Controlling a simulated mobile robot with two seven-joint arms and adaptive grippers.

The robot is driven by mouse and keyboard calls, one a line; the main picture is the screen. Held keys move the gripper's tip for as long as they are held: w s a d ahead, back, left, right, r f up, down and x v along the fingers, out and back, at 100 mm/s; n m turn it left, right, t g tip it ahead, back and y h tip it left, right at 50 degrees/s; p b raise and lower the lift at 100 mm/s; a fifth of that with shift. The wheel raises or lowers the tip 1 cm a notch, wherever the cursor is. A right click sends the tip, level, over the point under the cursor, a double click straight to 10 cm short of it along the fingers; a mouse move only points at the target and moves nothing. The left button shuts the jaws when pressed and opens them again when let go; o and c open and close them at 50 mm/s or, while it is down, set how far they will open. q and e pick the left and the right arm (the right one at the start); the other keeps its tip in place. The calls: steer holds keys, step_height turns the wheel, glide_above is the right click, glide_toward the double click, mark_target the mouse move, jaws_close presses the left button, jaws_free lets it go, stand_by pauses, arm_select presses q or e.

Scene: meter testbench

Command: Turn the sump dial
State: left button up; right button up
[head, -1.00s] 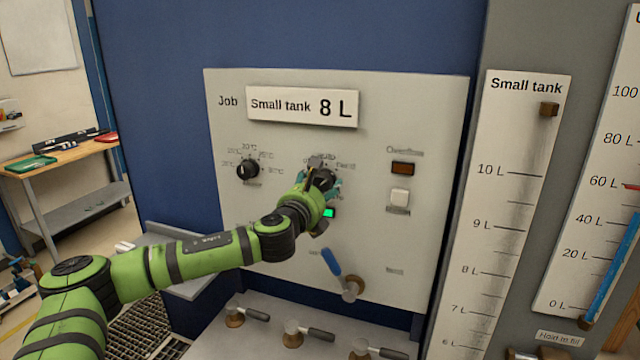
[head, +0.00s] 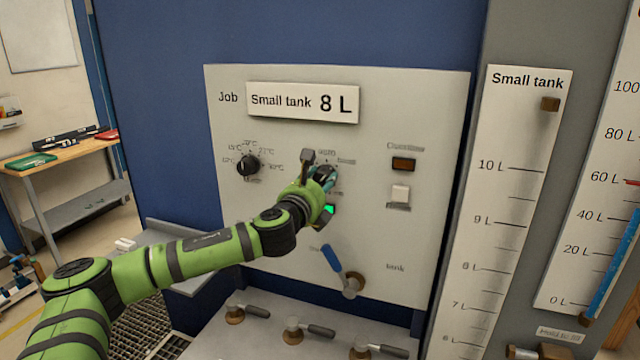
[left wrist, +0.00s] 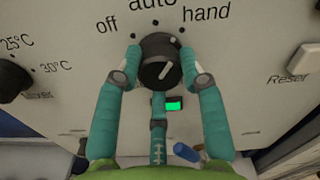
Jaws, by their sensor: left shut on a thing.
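The sump dial (left wrist: 158,62) is a dark round knob marked off, auto and hand. It shows best in the left wrist view, where a pale line on it tilts up and to the right, toward the side between auto and hand. My left gripper (head: 322,176) is at this dial on the panel. In the left wrist view its teal fingers (left wrist: 160,68) are shut on the dial, one on each side. In the head view the gripper hides most of the dial. My right gripper is not in view.
A temperature dial (head: 248,165) is to the left on the same panel (head: 225,110). A green light (head: 328,210) is just below the gripper, and a blue lever (head: 332,258) is lower. A white switch (head: 400,193) is to the right. Several valve handles (head: 320,331) stand below.

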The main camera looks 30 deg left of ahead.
arm_select(q)
steer(key=n, duration=0.2)
steer(key=f+n+b, duration=0.1)
steer(key=n, duration=0.1)
steer(key=shift+d, duration=0.2)
steer(key=n+b, duration=0.1)
steer(key=n, duration=0.4)
steer(key=n+b, duration=0.1)
steer(key=n, duration=0.3)
steer(key=shift+r, duration=0.15)
steer(key=shift+r+n+b, duration=0.1)
steer(key=shift+n+b, duration=0.2)
steer(key=shift+n, duration=1.1)
steer(key=shift+r+n, duration=0.1)
steer(key=shift+n, duration=0.2)
steer(key=o, duration=1.1)
steer(key=shift+c, duration=0.2)
steer(key=shift+o, duration=0.4)
steer(key=shift+w+d+r, duration=0.1)
